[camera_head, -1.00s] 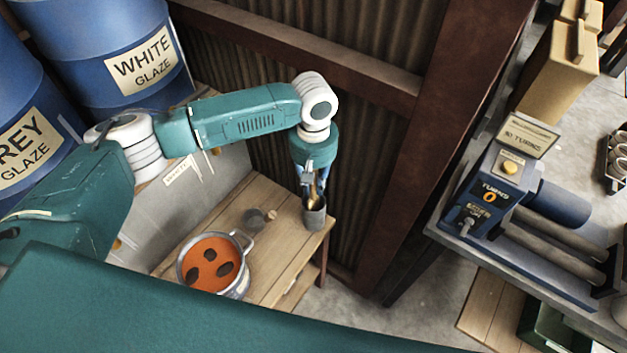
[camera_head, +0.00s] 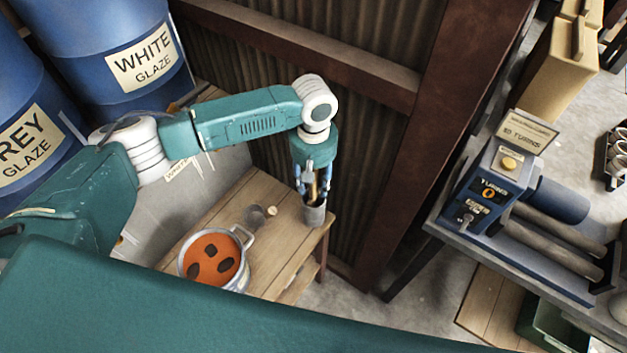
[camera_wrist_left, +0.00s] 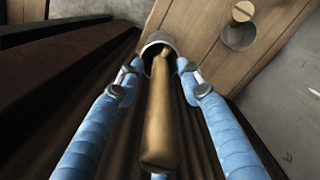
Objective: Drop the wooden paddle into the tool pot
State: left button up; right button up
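The wooden paddle (camera_head: 313,188) stands with its lower end inside the mouth of the grey tool pot (camera_head: 314,216), at the right corner of the wooden table. In the left wrist view the paddle (camera_wrist_left: 160,115) points into the tool pot (camera_wrist_left: 153,42). My left gripper (camera_head: 312,190) is above the pot, pointing down. In the left wrist view its blue fingers (camera_wrist_left: 160,80) are spread, with gaps on both sides of the paddle. The paddle's lower end is hidden in the pot. My right gripper is not in view.
A pot of orange liquid (camera_head: 212,260) with dark pieces and a small dark jar (camera_head: 255,216) stand on the wooden table (camera_head: 280,250). A corrugated wall (camera_head: 370,150) is close behind the pot. Blue glaze drums (camera_head: 120,50) are at the left.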

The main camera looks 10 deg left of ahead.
pick_arm(q)
jog(key=shift+w+r+b, duration=0.1)
jog(key=shift+r+b, duration=0.2)
jog(key=shift+r, duration=0.2)
notch_tip(320, 180, up, 11)
jog(key=b, duration=0.2)
jog(key=shift+b, duration=0.3)
jog(key=shift+r, duration=0.55)
